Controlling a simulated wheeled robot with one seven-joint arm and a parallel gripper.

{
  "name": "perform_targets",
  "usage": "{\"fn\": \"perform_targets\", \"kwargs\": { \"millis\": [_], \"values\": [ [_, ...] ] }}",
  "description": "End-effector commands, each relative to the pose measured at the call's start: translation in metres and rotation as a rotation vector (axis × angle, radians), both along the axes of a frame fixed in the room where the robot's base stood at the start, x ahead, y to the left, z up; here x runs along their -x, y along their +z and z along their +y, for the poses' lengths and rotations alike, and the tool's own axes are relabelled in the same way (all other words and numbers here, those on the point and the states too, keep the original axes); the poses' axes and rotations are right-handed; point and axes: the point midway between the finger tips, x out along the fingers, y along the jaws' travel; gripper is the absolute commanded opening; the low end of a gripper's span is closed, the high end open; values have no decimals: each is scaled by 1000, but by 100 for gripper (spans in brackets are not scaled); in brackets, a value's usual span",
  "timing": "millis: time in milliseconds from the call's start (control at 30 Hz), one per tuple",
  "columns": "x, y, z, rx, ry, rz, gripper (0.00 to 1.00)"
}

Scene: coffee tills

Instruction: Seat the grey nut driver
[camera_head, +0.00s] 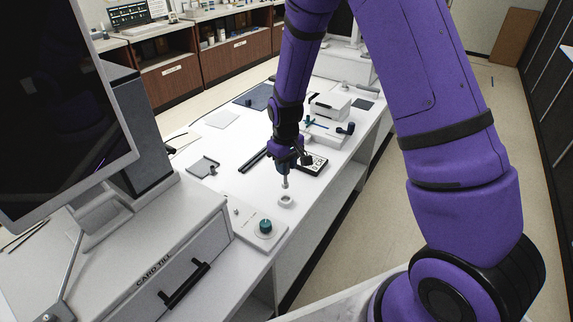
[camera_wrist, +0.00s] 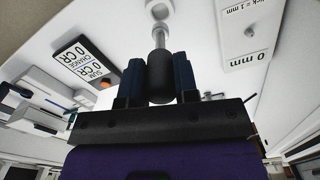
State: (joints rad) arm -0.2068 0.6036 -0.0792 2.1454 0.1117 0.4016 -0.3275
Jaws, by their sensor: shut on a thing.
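My gripper (camera_head: 284,164) is shut on the grey nut driver (camera_wrist: 161,75) above the white counter. Both dark blue fingers press on its dark grey handle in the wrist view. The driver's pale metal shaft (camera_head: 285,183) points down in the head view. Its tip is close to a small white ring (camera_head: 286,201) standing on the counter; the ring also shows at the top of the wrist view (camera_wrist: 160,9). The shaft tip looks just short of the ring, and I cannot tell whether they touch.
A pale plate with a teal knob (camera_head: 265,226) lies in front of the ring. A black-and-white display panel (camera_head: 313,164) is behind the gripper. A grey tray (camera_head: 203,167) lies left. The card till (camera_head: 165,268) and monitor (camera_head: 62,105) fill the left front.

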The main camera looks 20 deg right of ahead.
Motion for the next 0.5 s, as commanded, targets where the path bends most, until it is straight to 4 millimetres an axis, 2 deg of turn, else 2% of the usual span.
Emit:
{"fn": "perform_targets", "kwargs": {
  "millis": [167, 500],
  "values": [
    [0, -6, 0, 0, 0, 1, 0],
    [0, -33, -1, 0, -1, 1, 0]
  ]
}}
